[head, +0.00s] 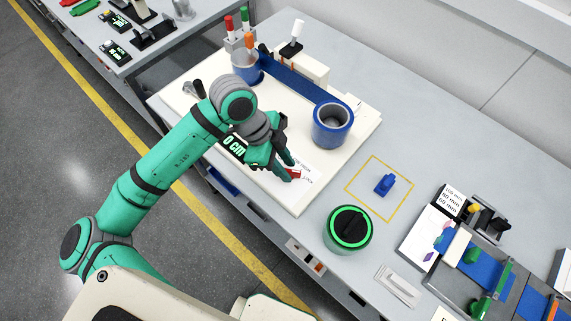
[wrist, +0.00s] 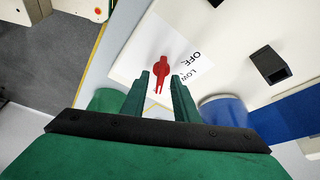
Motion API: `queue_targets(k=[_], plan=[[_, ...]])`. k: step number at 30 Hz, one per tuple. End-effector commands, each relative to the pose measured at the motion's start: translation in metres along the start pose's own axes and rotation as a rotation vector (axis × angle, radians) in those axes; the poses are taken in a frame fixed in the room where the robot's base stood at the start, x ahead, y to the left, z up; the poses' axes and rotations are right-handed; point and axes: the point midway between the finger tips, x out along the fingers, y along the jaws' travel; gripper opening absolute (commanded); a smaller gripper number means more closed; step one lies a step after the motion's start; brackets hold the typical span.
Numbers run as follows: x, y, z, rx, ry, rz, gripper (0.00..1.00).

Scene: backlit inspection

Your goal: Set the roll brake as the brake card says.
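The roll brake shows as a red knob (head: 293,174) on a white label plate at the near edge of the cream board (head: 300,203). In the wrist view the red knob (wrist: 160,68) lies just ahead of my fingertips, its narrow tail between them. The words OFF and LOW (wrist: 190,66) show to its right; other marks are hidden or cut off. I cannot tell which mark it points to. My gripper (head: 286,168) is open, its fingers (wrist: 162,82) either side of the tail, with no clear contact. I cannot pick out a readable brake card.
A blue roll (head: 332,124) with a grey core and a blue strip (head: 287,77) stand on the board. A "0 cm" display (head: 233,147) is beside my wrist.

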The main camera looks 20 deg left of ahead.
Motion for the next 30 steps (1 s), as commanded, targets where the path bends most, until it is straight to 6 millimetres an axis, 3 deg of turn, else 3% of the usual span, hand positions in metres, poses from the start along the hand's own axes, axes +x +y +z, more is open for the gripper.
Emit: queue_targets(k=[8,11,12,23,30], plan=[[0.0011,0.0000,0.0001,0.000,0.000,-0.001,0.27],[0.0010,0.0000,0.0001,0.000,0.000,-0.001,0.03],[0.0009,0.0000,0.0002,0.000,0.000,-0.001,0.00],[0.0006,0.0005,0.0003,-0.030,-0.001,-0.014,0.00],[0.0004,0.0020,0.0001,-0.151,-0.001,-0.065,0.00]])
